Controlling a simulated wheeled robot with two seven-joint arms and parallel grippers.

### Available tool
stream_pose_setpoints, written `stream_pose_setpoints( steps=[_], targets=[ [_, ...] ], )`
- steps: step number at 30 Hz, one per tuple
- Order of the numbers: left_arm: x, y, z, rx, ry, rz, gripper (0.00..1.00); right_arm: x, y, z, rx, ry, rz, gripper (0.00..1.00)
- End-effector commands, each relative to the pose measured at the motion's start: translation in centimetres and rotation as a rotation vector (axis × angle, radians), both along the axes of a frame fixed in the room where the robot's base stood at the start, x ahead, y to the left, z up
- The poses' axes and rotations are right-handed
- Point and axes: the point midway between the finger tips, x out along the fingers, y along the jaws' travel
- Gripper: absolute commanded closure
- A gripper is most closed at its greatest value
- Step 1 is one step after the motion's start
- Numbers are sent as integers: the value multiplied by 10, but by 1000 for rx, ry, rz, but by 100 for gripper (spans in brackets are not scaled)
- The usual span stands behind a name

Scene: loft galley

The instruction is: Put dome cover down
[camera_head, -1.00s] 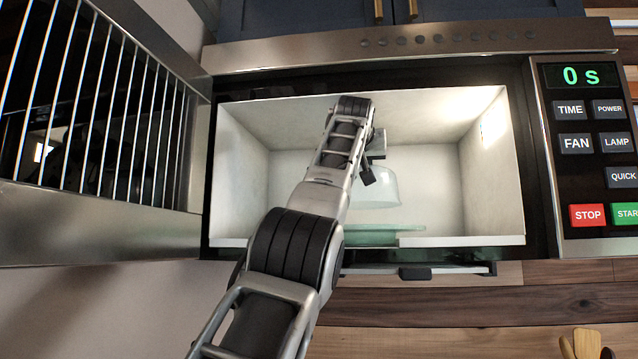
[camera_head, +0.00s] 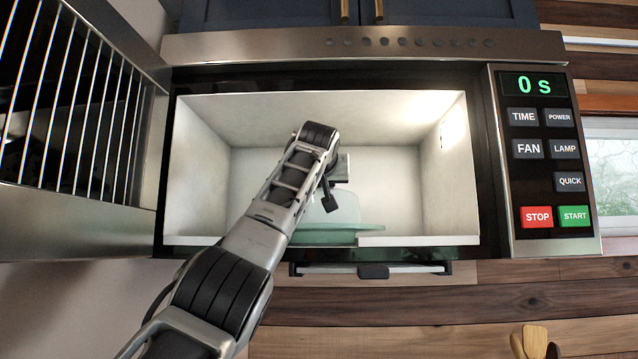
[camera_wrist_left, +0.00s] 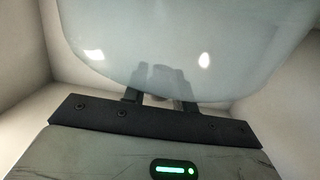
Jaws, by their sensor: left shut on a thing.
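The translucent pale dome cover (camera_head: 346,208) is inside the open microwave (camera_head: 455,185), low over the green glass plate (camera_head: 340,237) on its floor. The dome's lower edge appears to meet the plate, but I cannot tell whether it rests there. My left gripper (camera_head: 329,200) reaches in from the left, shut on the dome cover. In the left wrist view the dome (camera_wrist_left: 190,45) fills the top, with the gripper's fingers (camera_wrist_left: 160,97) at its near side. My arm hides the left part of the dome and plate. My right gripper is not in view.
The microwave door (camera_head: 85,110) stands open at the left, with a wire grid. The control panel (camera_head: 545,160) at the right reads 0 s. Side walls and ceiling enclose the arm; free room lies right of the dome. Wooden utensils (camera_head: 535,342) stand at lower right.

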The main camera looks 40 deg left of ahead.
Motion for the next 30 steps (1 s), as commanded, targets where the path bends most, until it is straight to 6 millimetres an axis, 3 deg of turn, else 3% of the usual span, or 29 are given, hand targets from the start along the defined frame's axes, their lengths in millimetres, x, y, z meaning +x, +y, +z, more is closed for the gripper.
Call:
stream_pose_setpoints(
  steps=[1, 3, 15, 20, 30],
  targets=[
    [0, 0, -3, 0, 0, 0, 70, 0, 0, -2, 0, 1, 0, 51],
    [0, 0, -1, 0, 0, 0, 51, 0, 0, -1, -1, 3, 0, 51],
    [-2, -1, 4, 1, -2, 0, 51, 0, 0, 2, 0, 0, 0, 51],
    [-23, -20, 2, 3, -6, -3, 51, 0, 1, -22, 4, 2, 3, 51],
    [-76, -64, 16, 2, -4, -2, 51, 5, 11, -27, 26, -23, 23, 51]
  ],
)
